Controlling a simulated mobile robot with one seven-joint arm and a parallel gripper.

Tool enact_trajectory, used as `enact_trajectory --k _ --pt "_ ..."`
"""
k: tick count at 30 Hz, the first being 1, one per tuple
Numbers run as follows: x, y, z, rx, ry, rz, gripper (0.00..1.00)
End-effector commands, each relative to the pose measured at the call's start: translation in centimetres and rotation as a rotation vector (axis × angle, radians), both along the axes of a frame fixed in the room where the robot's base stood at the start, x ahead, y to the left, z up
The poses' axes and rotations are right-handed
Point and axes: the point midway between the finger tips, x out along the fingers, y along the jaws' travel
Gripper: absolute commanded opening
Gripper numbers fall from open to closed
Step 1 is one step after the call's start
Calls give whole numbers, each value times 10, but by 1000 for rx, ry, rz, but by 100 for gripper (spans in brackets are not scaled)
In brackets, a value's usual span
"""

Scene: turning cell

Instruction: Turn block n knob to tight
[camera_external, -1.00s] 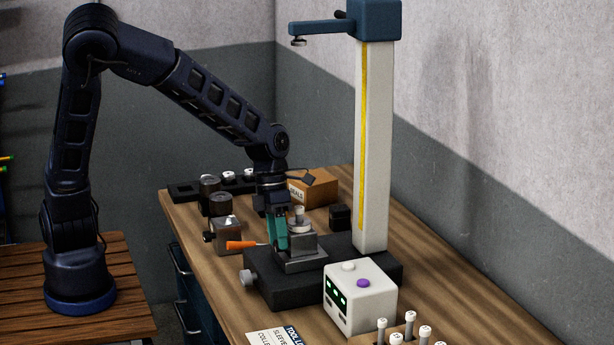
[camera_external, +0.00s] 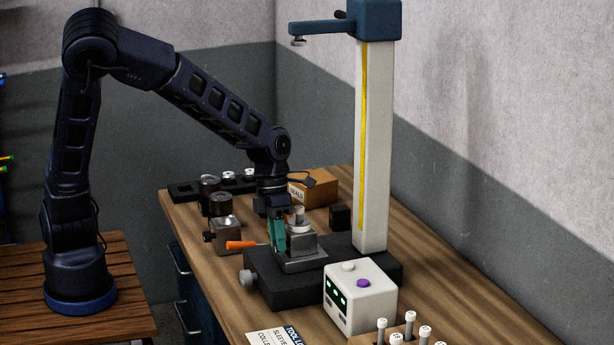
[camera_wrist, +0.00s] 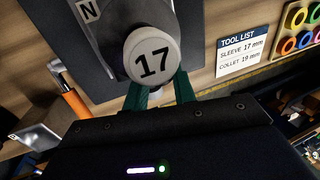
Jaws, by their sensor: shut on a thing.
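A grey metal block (camera_external: 305,257) stands on the black base below the tall column. In the wrist view, a grey surface marked N (camera_wrist: 87,10) shows at the top left. A pale round piece marked 17 (camera_wrist: 151,54) stands up from the block, and its top shows in the external view (camera_external: 298,213). My gripper (camera_external: 278,244) has its teal fingers down at the block's left side.
A grey knob (camera_external: 248,277) is on the black base's (camera_external: 285,290) side. A white box with a purple button (camera_external: 362,283) stands in front. A smaller metal block (camera_external: 228,235) is at left, a carton (camera_external: 318,188) behind. A tool list card (camera_wrist: 243,52) lies on the bench.

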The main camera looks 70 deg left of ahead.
Motion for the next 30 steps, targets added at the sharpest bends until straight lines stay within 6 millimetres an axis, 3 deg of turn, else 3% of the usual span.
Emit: enact_trajectory --k 30 --pt "0 -10 0 466 0 -2 4"
